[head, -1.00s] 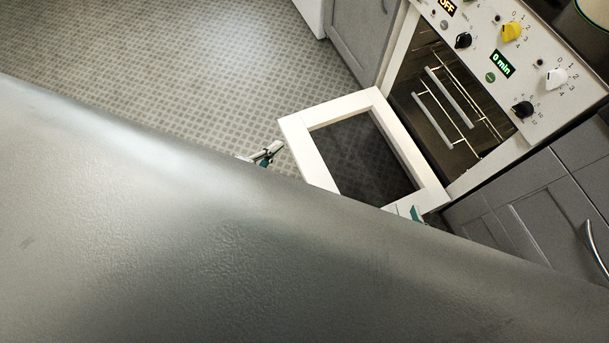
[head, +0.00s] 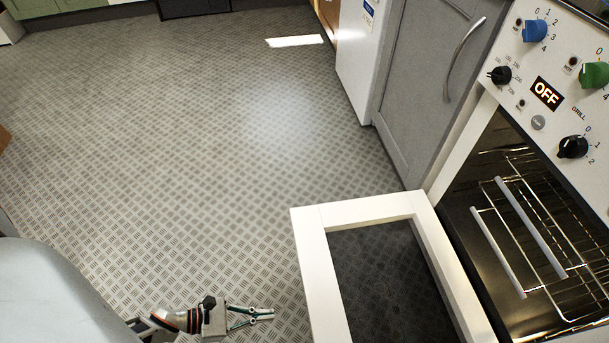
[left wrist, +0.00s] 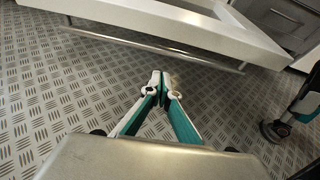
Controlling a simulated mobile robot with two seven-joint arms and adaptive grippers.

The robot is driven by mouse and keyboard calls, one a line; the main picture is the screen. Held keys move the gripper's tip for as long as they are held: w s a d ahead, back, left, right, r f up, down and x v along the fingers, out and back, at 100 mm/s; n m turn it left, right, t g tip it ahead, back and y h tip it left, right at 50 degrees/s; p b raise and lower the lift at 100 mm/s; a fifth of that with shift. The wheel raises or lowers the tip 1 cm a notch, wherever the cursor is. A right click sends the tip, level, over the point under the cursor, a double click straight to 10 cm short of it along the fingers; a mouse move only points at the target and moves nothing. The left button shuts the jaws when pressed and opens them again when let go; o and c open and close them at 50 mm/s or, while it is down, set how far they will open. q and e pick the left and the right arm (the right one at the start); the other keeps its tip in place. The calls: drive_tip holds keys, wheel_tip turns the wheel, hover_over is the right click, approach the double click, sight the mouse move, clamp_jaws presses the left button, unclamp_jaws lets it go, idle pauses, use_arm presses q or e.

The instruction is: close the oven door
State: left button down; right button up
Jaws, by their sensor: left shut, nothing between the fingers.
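The oven door (head: 312,262) has a white frame around a dark glass pane (head: 385,275). It is folded down open in front of the oven (head: 468,205), and its lower part runs out of the head view. In the left wrist view the white door (left wrist: 200,27) crosses the top, with a metal bar handle (left wrist: 150,45) along it. My left gripper (head: 270,315) is shut and empty, left of the door and apart from it. Its closed fingertips (left wrist: 160,78) point toward the handle in the wrist view. A dark and teal part at that view's right edge may be my right gripper (left wrist: 285,125).
The oven cavity holds wire racks (head: 520,235). Above it is a panel with knobs and an OFF display (head: 546,93). A grey cabinet (head: 415,90) and a white appliance (head: 358,60) stand beyond the oven. The patterned floor (head: 180,150) left of the door is clear.

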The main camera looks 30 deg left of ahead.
use_arm(q)
drive_tip(key=b+x, duration=0.2)
drive_tip(key=x, duration=0.8)
drive_tip(key=shift+d+r+p, duration=0.1)
drive_tip(key=shift+r+p, duration=0.7)
drive_tip(key=shift+r, duration=1.05)
drive_tip(key=shift+r, duration=0.1)
use_arm(e)
drive_tip(key=shift+a, duration=0.1)
